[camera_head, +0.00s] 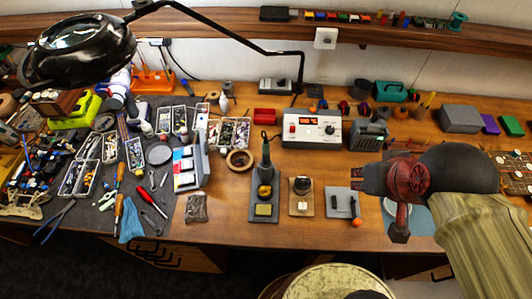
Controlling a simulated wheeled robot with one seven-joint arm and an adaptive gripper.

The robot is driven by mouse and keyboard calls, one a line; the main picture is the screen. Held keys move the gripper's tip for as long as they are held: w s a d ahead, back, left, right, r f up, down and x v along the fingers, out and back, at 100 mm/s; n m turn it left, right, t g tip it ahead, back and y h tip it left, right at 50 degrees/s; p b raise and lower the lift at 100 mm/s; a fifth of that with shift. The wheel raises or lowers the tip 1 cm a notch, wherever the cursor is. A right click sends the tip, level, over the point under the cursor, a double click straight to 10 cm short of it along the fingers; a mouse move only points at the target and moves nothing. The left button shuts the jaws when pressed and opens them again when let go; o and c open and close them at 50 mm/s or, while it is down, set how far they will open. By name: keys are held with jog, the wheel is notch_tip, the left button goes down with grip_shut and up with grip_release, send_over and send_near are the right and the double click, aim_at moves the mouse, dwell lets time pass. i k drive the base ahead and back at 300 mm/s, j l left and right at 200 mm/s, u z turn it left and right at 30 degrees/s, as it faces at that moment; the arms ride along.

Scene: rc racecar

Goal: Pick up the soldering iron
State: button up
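The soldering iron (266,152) stands upright in its holder, with its dark handle pointing up. The holder has a dark grey base (264,210) with a yellow sponge pad and a brass-coloured tip cleaner, near the front middle of the bench. My gripper (378,207) is at the right, above the front part of the bench and well to the right of the iron. Its red and black fingers are spread apart with nothing between them, so it looks open. The iron's tip is hidden in the holder.
A soldering station (311,130) with a red display stands behind the holder. Small stands (301,198) sit to its right. A magnifier lamp (80,48) arches over the left side, above crowded tools and trays. A round stool (330,283) is in front.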

aim_at(265, 162)
jog(key=j+u, duration=0.1)
jog(key=u, duration=0.9)
jog(key=k+j, duration=0.05)
